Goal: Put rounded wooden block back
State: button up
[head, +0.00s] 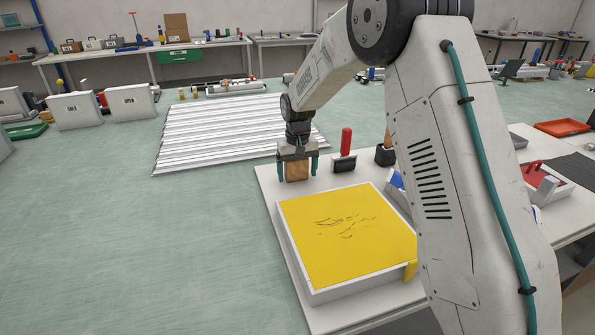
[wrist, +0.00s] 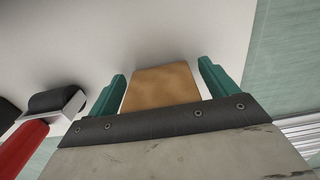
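The wooden block (head: 297,171) is light brown and stands at the back left of the white table (head: 267,186). My gripper (head: 297,168) is over it, pointing down, with one teal finger on each side of the block. The wrist view also shows the block (wrist: 161,86) between the two fingers (wrist: 162,68). Thin gaps show between the block and the fingers, clearer on the right, so the gripper looks open around it. The block's underside is hidden; it is at or very near the table surface.
A yellow-topped white tray (head: 345,235) lies in front of the gripper. A red-handled black roller (head: 345,160) and a dark holder (head: 385,156) stand to the right. My arm hides part of the table's right side. Ribbed pale sheets (head: 215,130) lie on the floor behind.

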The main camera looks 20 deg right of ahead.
notch_tip(320, 180, up, 11)
jog(key=shift+r, duration=0.65)
jog(key=shift+s+r, duration=0.2)
jog(key=s+d+r, duration=0.1)
jog(key=s+r, duration=0.4)
jog(key=s, duration=0.5)
jog(key=s+d+r, duration=0.1)
jog(key=s+r, duration=0.5)
jog(key=s, duration=0.5)
jog(key=s+f, duration=0.2)
jog(key=s, duration=1)
jog(key=s+d+f+t, duration=0.1)
jog(key=s+f, duration=0.2)
jog(key=s, duration=0.8)
jog(key=shift+s, duration=0.35)
